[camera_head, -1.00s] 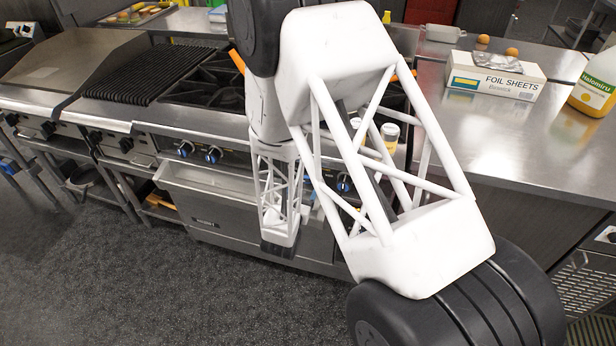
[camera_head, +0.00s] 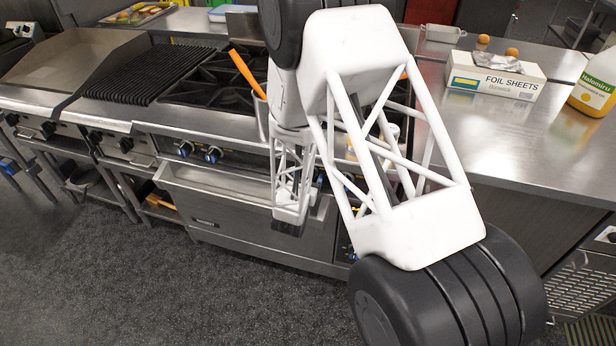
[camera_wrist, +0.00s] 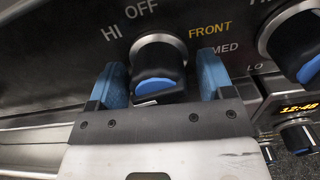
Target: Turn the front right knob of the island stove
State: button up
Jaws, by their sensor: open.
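The stove (camera_head: 265,225) has burners on top and a row of black knobs with blue faces on its front panel. In the wrist view, one knob (camera_wrist: 158,72) sits under the word OFF, with HI, FRONT, MED and LO around it. My gripper (camera_wrist: 158,80) is open, with one blue finger on each side of this knob. I cannot tell whether either finger touches it. Another blue-faced knob (camera_wrist: 302,45) is at the upper right. In the head view my arm hides my fingers and part of the knob row; two left knobs (camera_head: 199,151) show.
An orange handle (camera_head: 246,72) sticks up by the burners, near my arm. The floor in front is clear.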

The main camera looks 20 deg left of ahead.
jog(key=shift+w, duration=0.2)
jog(key=c, duration=0.9)
jog(key=shift+n, duration=0.5)
jog(key=n, duration=0.5)
jog(key=shift+d, duration=0.1)
jog(key=n, duration=0.5)
jog(key=shift+r+n, duration=0.1)
jog(key=shift+n, duration=0.2)
